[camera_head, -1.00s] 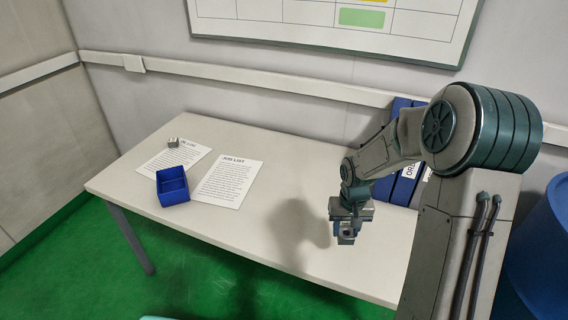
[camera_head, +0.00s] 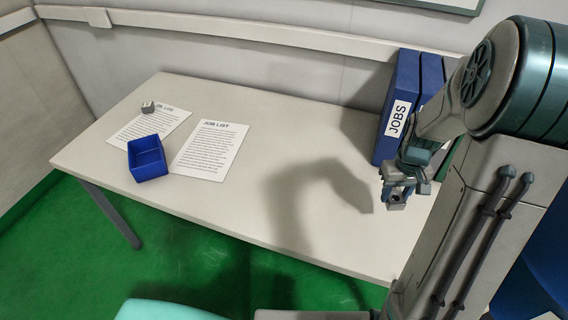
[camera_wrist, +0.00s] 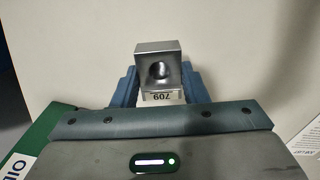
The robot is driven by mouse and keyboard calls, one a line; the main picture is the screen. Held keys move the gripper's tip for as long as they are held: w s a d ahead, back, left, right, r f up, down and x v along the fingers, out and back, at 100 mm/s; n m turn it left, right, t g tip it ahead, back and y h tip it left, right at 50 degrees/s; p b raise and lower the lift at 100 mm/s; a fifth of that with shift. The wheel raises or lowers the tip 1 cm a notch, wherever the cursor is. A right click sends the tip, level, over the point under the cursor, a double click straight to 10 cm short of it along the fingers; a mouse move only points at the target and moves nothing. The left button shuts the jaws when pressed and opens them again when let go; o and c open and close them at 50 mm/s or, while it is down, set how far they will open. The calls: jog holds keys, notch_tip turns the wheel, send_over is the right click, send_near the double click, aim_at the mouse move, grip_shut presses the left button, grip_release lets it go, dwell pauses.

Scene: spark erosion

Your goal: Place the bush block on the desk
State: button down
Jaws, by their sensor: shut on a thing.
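My gripper (camera_head: 396,197) is shut on a small grey metal block, the bush block (camera_wrist: 159,68). In the wrist view the block sits between the two blue fingers, with a round hole in one face and a label reading 709 upside down. In the head view the gripper holds it over the right part of the pale desk (camera_head: 250,115), beside the blue binders. I cannot tell exactly how high it is above the desk top.
Blue binders (camera_head: 398,105), one labelled JOBS, stand at the desk's back right. A blue open bin (camera_head: 148,158), a JOB LIST sheet (camera_head: 210,150), another sheet (camera_head: 165,126) and a small grey block (camera_head: 148,107) are at the left. The desk's middle is clear.

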send_over(342, 223)
notch_tip(342, 223, down, 7)
jog(key=shift+w+r+p, duration=0.1)
jog(key=shift+p, duration=0.35)
jog(key=shift+f, duration=2.1)
jog(key=shift+f, duration=0.15)
jog(key=c, duration=0.9)
grip_release()
jog(key=shift+o, duration=0.2)
